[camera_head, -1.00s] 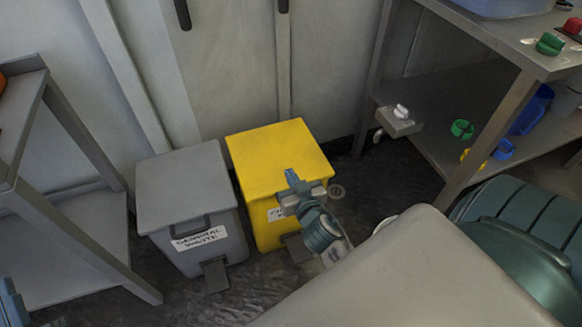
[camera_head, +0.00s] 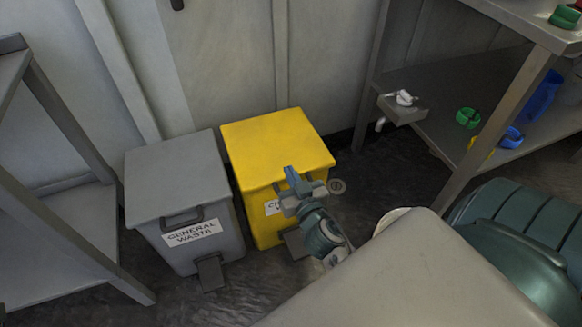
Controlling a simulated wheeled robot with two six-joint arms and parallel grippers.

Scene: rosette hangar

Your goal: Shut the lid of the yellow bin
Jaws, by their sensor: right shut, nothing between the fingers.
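The yellow bin (camera_head: 257,213) stands on the dark floor against the wall, right of a grey bin. Its yellow lid (camera_head: 274,142) lies flat on top and looks shut. A white label (camera_head: 272,207) on its front is partly hidden by my right gripper (camera_head: 288,186). That gripper is shut and empty, in front of the bin's front right side, just below the lid's front edge; I cannot tell whether it touches the bin. A dark pedal (camera_head: 295,243) shows at the bin's foot. My left gripper is not in view.
The grey bin (camera_head: 187,245), labelled general waste, stands close on the left with its lid down. A metal shelf (camera_head: 65,240) is at far left. A metal bench (camera_head: 540,30) with a lower shelf holding coloured items is at right. Dark floor shows between the yellow bin and bench.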

